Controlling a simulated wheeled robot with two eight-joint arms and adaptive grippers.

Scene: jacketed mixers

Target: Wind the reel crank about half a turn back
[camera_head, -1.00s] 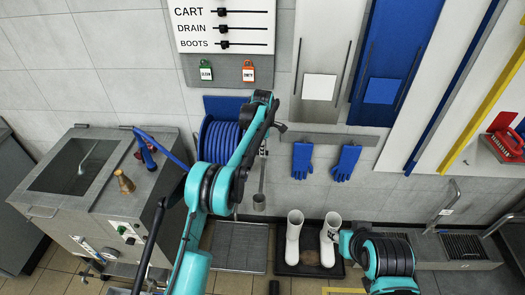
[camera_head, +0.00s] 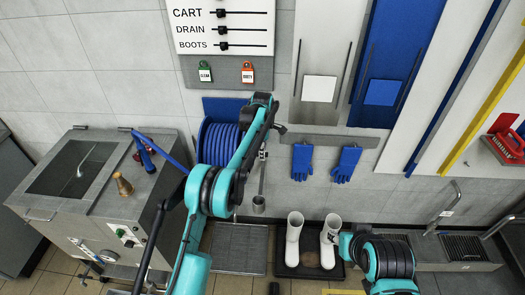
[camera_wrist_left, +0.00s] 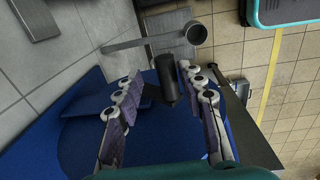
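The blue hose reel (camera_head: 222,143) is mounted on the wall, partly hidden behind my left arm in the head view. Its blue disc (camera_wrist_left: 75,150) fills the lower part of the left wrist view. The dark crank handle (camera_wrist_left: 164,85) stands between the fingers of my left gripper (camera_wrist_left: 160,76). The fingers are spread, with a gap visible on the handle's left side; contact on the right is unclear. In the head view my left gripper (camera_head: 268,125) is at the reel's right side. My right arm is at lower right; its fingers cannot be made out.
A steel jacketed mixer (camera_head: 150,205) stands at left, with a blue hose (camera_head: 160,150) near its top. White boots (camera_head: 294,240) stand on a dark tray right of the reel. Blue gloves (camera_head: 302,162) hang on the wall. A steel cup-like piece (camera_head: 259,204) hangs below the reel.

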